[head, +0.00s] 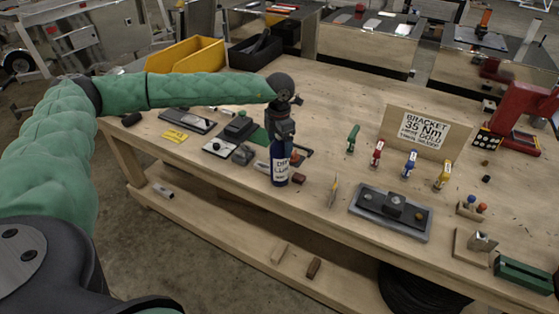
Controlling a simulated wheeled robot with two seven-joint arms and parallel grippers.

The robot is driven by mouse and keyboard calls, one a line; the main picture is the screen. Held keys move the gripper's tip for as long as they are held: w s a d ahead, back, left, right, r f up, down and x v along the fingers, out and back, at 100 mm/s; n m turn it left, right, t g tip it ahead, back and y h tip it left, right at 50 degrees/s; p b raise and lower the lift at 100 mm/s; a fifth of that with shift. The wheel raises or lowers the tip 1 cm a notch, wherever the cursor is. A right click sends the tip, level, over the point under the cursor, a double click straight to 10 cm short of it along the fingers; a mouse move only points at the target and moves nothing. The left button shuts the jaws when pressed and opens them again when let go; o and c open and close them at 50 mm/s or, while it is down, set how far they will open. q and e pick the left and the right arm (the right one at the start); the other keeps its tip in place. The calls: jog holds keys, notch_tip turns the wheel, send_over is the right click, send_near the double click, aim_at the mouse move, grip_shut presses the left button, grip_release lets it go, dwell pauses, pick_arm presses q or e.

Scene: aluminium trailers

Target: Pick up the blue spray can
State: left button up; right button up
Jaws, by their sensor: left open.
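The blue spray can (280,167) stands upright near the front edge of the wooden workbench (330,107). It has a white label with dark lettering. My left gripper (282,139) is directly above it, pointing down, with its lower end at the top of the can. The gripper hides the can's top, and I cannot tell whether the fingers touch it. The jaws are open. My left arm, in a green sleeve, comes in from the left. My right gripper is not in view.
Right of the can lie a grey fixture plate (390,212) and several small coloured tools before a lettered sign (426,128). Small blocks and devices crowd the left of the can. A yellow bin (187,55) and a black bin (254,50) stand behind. The bench's back middle is clear.

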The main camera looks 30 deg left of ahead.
pick_arm(q)
jog(key=shift+f, duration=0.1)
jog(key=shift+c, duration=0.4)
jog(key=c, duration=1.6)
